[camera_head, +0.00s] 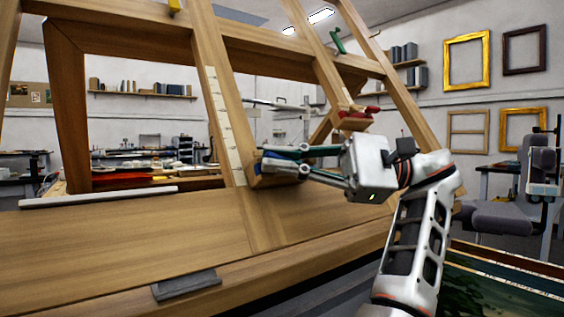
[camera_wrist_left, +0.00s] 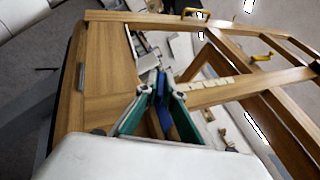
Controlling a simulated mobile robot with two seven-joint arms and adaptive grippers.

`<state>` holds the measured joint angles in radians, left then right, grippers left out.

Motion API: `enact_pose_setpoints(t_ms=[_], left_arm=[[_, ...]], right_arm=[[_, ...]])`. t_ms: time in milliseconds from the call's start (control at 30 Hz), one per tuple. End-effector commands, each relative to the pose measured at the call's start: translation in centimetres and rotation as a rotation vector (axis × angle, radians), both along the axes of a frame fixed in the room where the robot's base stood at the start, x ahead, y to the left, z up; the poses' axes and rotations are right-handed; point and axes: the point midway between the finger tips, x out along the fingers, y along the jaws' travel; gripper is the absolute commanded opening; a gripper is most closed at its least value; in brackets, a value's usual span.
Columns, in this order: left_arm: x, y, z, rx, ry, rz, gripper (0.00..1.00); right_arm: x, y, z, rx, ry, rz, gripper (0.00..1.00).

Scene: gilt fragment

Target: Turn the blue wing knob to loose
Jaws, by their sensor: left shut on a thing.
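The blue wing knob (camera_wrist_left: 161,88) shows between the fingertips of my left gripper (camera_wrist_left: 158,92) in the left wrist view. It stands at the wooden easel frame, where an upright meets the broad lower ledge. In the head view my left gripper (camera_head: 275,162) reaches the upright from the right, its fingers shut on the knob. The fingers hide most of the knob there, so which way its wings point is hard to tell. My right gripper is in neither view.
The wooden easel (camera_head: 140,236) fills the left and middle. A pale measuring strip (camera_head: 222,124) runs up the upright. A grey plate (camera_head: 186,284) lies on the front ledge. A green handle (camera_head: 338,42) and a red-topped part (camera_head: 362,115) sit on other beams.

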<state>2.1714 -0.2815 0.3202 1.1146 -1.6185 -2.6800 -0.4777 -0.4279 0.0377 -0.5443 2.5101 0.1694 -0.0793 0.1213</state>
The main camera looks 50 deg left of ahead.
Motion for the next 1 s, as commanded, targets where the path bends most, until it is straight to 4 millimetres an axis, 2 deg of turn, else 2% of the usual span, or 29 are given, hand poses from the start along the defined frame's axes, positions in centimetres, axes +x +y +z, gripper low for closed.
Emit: enact_pose_setpoints(t_ms=[233, 267, 300, 633, 733, 867, 1000], left_arm=[[0.0, 0.0, 0.0, -0.002, -0.001, 0.0, 0.0], [0.0, 0.0, 0.0, -0.002, -0.001, 0.0, 0.15], [0.0, 0.0, 0.0, -0.002, -0.001, 0.0, 0.24], [0.0, 0.0, 0.0, 0.0, 0.0, 0.0, 0.24], [0.0, 0.0, 0.6, 0.0, -0.001, -0.001, 0.24], [-0.1, 0.0, 2.4, 0.001, -0.004, 0.0, 0.24], [-0.1, 0.0, 5.2, 0.002, -0.005, 0.001, 0.24]], right_arm=[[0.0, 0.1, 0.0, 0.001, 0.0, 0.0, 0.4], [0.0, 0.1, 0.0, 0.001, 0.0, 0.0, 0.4], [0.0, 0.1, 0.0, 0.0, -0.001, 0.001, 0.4], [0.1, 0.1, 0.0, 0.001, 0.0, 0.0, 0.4], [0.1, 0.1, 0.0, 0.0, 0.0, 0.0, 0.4], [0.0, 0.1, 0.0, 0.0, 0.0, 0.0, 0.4], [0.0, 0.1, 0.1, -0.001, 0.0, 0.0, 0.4]])
